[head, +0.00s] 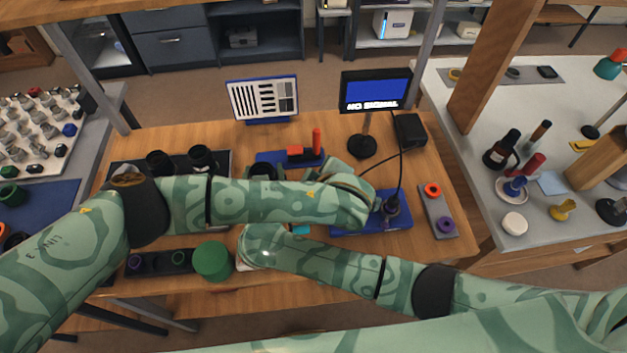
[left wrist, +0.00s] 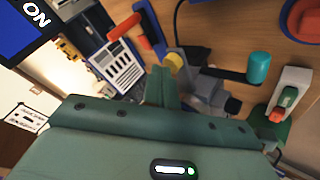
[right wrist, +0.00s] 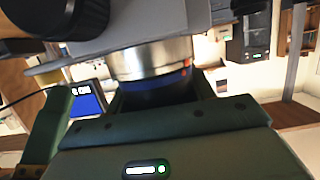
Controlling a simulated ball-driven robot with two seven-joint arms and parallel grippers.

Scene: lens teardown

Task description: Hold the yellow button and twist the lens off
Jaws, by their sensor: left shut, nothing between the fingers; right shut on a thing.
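In the right wrist view, the lens (right wrist: 152,60) shows a silver ring with a red dot above a dark blue barrel. It hangs from the underside of a grey body (right wrist: 130,35). My right gripper (right wrist: 150,92) is shut on the dark barrel. In the head view my arms cover the lens and button.
A blue tray (head: 345,228) lies right of the left arm's bend. A grey strip (head: 433,207) with red and purple rings lies further right. A green cylinder (head: 213,262) stands front left. A monitor (head: 375,90) and a striped chart (head: 262,98) stand behind.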

